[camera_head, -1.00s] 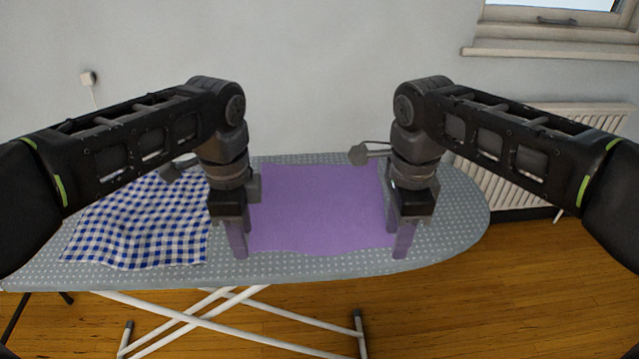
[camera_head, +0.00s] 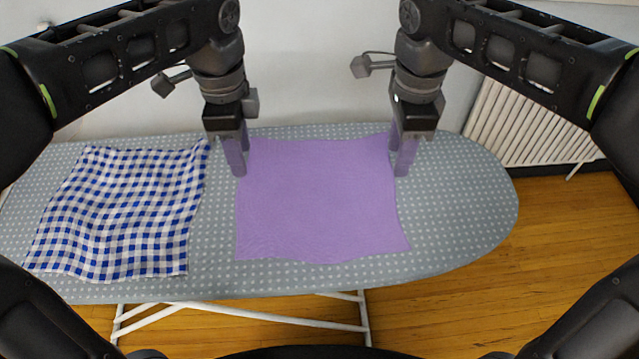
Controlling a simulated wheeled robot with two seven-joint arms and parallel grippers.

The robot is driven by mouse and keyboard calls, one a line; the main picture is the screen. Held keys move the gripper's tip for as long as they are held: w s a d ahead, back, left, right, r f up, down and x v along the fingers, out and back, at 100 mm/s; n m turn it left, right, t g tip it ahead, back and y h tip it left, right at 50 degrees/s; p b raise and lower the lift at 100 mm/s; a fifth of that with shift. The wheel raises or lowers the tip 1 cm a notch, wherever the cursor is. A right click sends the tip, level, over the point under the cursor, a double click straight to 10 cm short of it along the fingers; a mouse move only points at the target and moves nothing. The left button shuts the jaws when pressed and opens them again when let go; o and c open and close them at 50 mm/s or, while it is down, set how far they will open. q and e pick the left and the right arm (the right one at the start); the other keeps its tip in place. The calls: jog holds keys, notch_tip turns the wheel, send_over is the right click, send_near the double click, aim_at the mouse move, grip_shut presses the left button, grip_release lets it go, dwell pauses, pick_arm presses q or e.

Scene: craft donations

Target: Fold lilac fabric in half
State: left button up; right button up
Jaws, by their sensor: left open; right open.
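The lilac fabric (camera_head: 318,205) lies flat and spread out on the grey dotted ironing board, with slightly wavy edges. My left gripper (camera_head: 238,172) is open at the fabric's far left corner, fingers pointing down. My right gripper (camera_head: 402,172) is open at the far right corner, fingers also pointing down. Both appear to hold nothing. I cannot tell whether the fingertips touch the fabric or the board. The grippers hide parts of the fabric's far corners.
A blue and white checked cloth (camera_head: 120,215) lies on the ironing board (camera_head: 460,200), left of the lilac fabric. The board's right end is clear. A white radiator (camera_head: 535,125) stands by the wall behind it. The floor (camera_head: 560,260) is wooden.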

aim_at(250, 190)
pick_arm(q)
jog(key=shift+f, duration=4)
pick_arm(e)
jog(key=shift+f, duration=4)
pick_arm(q)
jog(key=shift+f, duration=0.2)
pick_arm(e)
jog(key=shift+f, duration=0.2)
pick_arm(q)
jog(key=shift+r, duration=0.1)
jog(key=shift+c, duration=0.3)
pick_arm(e)
jog(key=shift+r, duration=0.1)
jog(key=shift+c, duration=0.3)
pick_arm(q)
jog(key=shift+c, duration=0.3)
pick_arm(e)
jog(key=shift+c, duration=0.3)
pick_arm(q)
grip_shut()
pick_arm(e)
grip_shut()
